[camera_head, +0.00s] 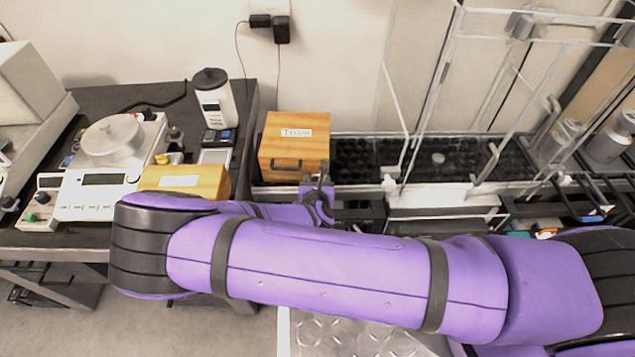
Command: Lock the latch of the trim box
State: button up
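A wooden box (312,150) with a white label on its top stands on the dark surface right of the scale table. Its label is too small to read surely, so I cannot confirm that it is the trim box. A dark handle or latch (286,164) shows on its front face; whether it is locked cannot be told. My gripper (322,180) is just in front of the box's lower right corner, with dark fingers pointing up. Contact with the box and the gap between the fingers cannot be made out. A second wooden box (205,180) stands left, partly hidden by my arm.
A balance (95,198) with a round pan stands on the dark table at left. A white bottle with a black lid (214,98) stands behind. A black perforated tray (440,160) and a clear frame (428,75) lie right of the box. My purple arm crosses the foreground.

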jog(key=c, duration=0.6)
jog(key=shift+c, duration=0.2)
jog(key=shift+n, duration=0.4)
jog(key=shift+a+n+h, duration=0.2)
jog(key=shift+n+h, duration=0.6)
jog(key=shift+h, duration=0.1)
jog(key=n+h, duration=0.1)
jog(key=n, duration=0.2)
jog(key=f+n+t+h, duration=0.1)
jog(key=n+h, duration=0.1)
jog(key=n, duration=0.2)
jog(key=a+n+t+h, duration=0.1)
jog(key=n+h, duration=0.1)
jog(key=n, duration=0.2)
jog(key=shift+f, duration=0.2)
